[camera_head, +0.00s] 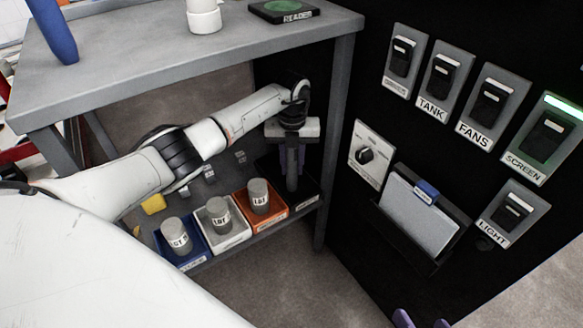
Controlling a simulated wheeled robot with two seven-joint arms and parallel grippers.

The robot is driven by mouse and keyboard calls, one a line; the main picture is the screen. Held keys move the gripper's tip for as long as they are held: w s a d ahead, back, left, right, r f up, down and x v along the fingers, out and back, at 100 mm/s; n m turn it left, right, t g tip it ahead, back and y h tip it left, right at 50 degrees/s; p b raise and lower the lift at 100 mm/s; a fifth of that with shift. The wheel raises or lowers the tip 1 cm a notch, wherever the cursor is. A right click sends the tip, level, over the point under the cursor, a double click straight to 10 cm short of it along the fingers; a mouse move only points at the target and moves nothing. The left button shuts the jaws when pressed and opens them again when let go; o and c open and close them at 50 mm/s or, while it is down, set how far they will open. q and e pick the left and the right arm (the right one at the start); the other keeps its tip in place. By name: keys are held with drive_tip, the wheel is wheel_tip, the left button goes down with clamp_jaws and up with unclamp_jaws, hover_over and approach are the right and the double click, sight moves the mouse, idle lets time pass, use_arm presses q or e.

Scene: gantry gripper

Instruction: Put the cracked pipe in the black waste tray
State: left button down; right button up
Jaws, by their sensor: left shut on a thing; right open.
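My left gripper (291,160) reaches under the grey bench and points down at the right end of the lower shelf. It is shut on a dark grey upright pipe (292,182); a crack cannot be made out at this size. The black waste tray (312,192) is at that end of the shelf, right of the orange tray. The pipe's lower end is over or in the black tray; I cannot tell whether it touches the bottom. Only the purple fingertips of my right gripper (422,321) show at the bottom edge, apart and empty.
Blue (190,262), white (228,246) and orange (283,223) trays each hold a grey labelled canister. A yellow block (153,204) lies behind them. The bench leg (336,150) stands right of the black tray. A black panel carries switches, a dial (367,155) and a paper holder (420,215).

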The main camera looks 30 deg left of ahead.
sight(292, 155)
use_arm(q)
drive_tip(key=c, duration=1.9)
unclamp_jaws()
drive_tip(key=shift+f, duration=0.15)
drive_tip(key=o, duration=0.4)
drive_tip(key=shift+o, duration=0.2)
wheel_tip(292, 155, up, 4)
drive_tip(key=shift+p, duration=0.9)
wheel_tip(292, 155, up, 4)
drive_tip(key=shift+f+p, duration=0.1)
drive_tip(key=shift+p, duration=0.65)
use_arm(e)
drive_tip(key=f, duration=0.1)
drive_tip(key=d+f+h, duration=0.1)
drive_tip(key=f+g, duration=0.1)
drive_tip(key=shift+s+d+h, duration=0.25)
drive_tip(key=shift+d+h, duration=0.05)
drive_tip(key=shift+d, duration=0.1)
